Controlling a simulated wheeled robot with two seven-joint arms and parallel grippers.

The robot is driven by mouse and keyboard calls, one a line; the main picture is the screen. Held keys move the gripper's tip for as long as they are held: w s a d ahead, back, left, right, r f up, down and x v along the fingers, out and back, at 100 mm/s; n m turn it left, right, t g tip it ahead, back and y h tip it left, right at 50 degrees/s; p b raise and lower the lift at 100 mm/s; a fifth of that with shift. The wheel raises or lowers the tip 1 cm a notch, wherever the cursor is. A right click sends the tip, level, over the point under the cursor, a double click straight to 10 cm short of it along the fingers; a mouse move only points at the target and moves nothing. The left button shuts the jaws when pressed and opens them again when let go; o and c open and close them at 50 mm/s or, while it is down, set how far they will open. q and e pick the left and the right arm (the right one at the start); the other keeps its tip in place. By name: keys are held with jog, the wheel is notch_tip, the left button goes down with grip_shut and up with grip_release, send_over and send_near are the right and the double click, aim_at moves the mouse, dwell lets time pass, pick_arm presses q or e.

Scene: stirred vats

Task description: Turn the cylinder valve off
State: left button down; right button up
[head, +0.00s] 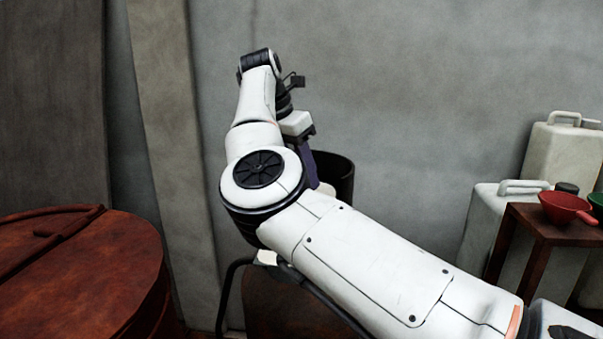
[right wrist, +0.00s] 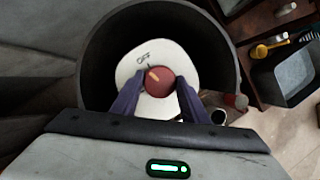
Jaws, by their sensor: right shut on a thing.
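The valve knob (right wrist: 166,82) is round and red, with a pale mark on it. It sits on a white plate (right wrist: 126,68) that bears the word OFF, above and left of the knob. The pale mark points up and left, roughly toward that word. A black round guard (right wrist: 222,52) surrounds the plate, and it also shows in the head view (head: 338,172). My right gripper (right wrist: 160,84) has its dark purple fingers on both sides of the knob, shut on it. In the head view my right arm hides the knob. My left gripper is in neither view.
A rusty red drum (head: 85,275) stands at the left. White jugs (head: 565,150) and a small wooden table (head: 530,218) with a red bowl (head: 566,207) are at the right. A grey wall is close behind. The right wrist view shows a dark tray (right wrist: 290,75) at the right.

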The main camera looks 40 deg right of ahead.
jog(key=shift+w+m+g, duration=0.1)
jog(key=shift+m+g, duration=0.5)
jog(key=shift+m, duration=1.2)
jog(key=o, duration=1.1)
jog(key=shift+c, duration=0.2)
jog(key=shift+r, duration=0.15)
